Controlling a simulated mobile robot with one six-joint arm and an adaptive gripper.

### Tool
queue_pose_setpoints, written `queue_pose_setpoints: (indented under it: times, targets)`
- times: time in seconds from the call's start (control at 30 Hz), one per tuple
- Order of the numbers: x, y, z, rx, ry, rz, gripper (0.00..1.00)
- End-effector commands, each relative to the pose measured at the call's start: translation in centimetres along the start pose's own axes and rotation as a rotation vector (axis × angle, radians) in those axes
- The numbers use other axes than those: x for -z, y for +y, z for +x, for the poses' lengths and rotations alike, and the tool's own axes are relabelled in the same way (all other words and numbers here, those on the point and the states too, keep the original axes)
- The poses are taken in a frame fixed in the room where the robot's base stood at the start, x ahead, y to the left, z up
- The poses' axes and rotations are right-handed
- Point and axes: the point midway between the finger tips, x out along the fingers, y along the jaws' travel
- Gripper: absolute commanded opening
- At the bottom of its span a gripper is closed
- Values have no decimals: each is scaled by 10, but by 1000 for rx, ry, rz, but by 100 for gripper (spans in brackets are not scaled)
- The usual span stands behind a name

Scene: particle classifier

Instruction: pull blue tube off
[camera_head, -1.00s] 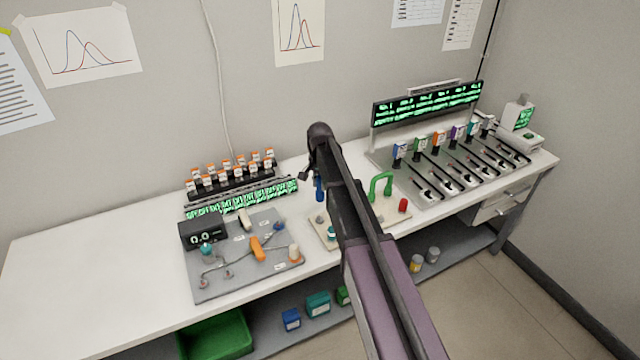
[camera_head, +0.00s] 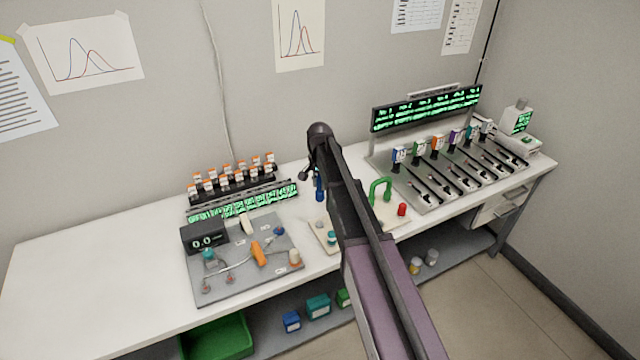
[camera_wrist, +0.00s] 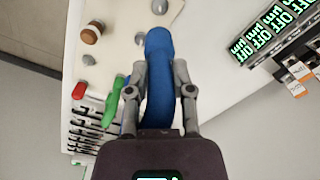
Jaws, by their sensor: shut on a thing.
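The blue tube (camera_wrist: 159,75) stands out between the two fingers of my gripper (camera_wrist: 160,85) in the wrist view. The fingers are closed on its sides. In the head view the blue tube (camera_head: 319,188) shows as a small upright strip at the left of my arm, above the cream board (camera_head: 318,230). My arm covers most of the gripper there. The tube's far end lies close to a small grey knob (camera_wrist: 160,7) in the wrist view; I cannot tell whether they touch.
A green handle (camera_head: 381,187) and a red knob (camera_head: 402,209) are right of my arm. A grey board (camera_head: 215,288) with an orange lever (camera_head: 258,253) lies to the left. A vial rack (camera_head: 233,188) stands behind. The table's left end is clear.

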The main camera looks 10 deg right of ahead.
Motion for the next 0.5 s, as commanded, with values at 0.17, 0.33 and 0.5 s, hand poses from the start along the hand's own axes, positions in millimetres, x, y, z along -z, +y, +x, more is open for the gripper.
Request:
queue_pose_setpoints:
  times: [0.17, 0.33, 0.5]
  targets:
    - [0, 0, -8, 0, 0, 0, 0]
    - [0, 0, -14, 0, 0, 0, 0]
    - [0, 0, -20, 0, 0, 0, 0]
